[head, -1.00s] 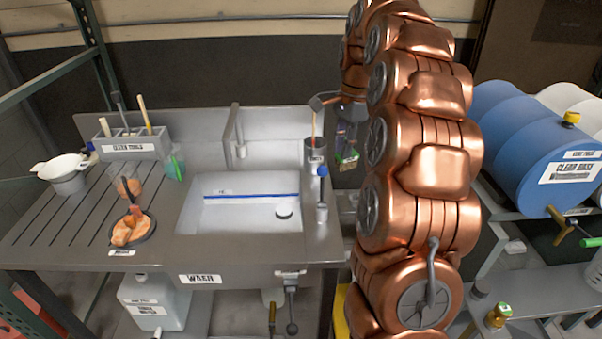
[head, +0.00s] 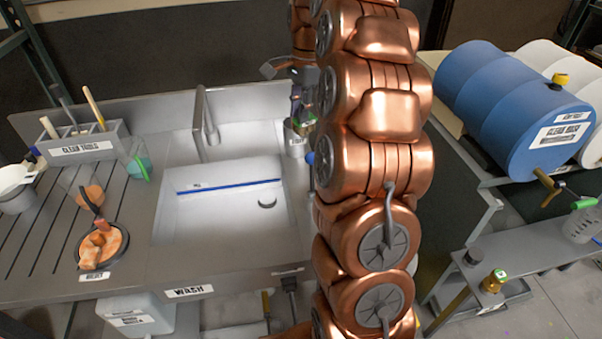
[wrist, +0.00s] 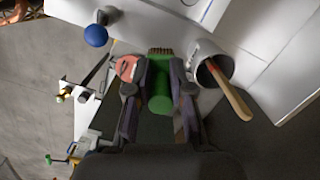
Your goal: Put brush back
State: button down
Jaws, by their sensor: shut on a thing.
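In the head view my gripper (head: 301,92) is partly hidden by my copper arm, above and beside a grey labelled cup (head: 293,142) at the sink's back right corner. The cup also shows in the wrist view (wrist: 203,57), to the right of the brush and apart from it in the picture. A wooden-handled tool (wrist: 236,98) stands tilted in this cup.
A wash sink (head: 225,215) lies left of my arm. A blue knob (wrist: 95,35) is near the cup. Further left are a clean-tools holder (head: 82,147) with several handles and a dark dish (head: 112,245) with orange contents. A blue drum (head: 500,95) lies at right.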

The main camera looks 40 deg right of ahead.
aim_at(300, 127)
jog(key=shift+w+f, duration=0.1)
jog(key=shift+f, duration=0.35)
notch_tip(300, 127, down, 4)
jog(key=shift+f, duration=0.15)
notch_tip(300, 127, down, 10)
jog(key=p, duration=0.3)
jog(key=shift+r+p, duration=0.2)
jog(key=shift+p, duration=0.1)
jog(key=shift+f, duration=0.35)
jog(key=shift+f, duration=0.15)
jog(key=c, duration=1)
grip_release()
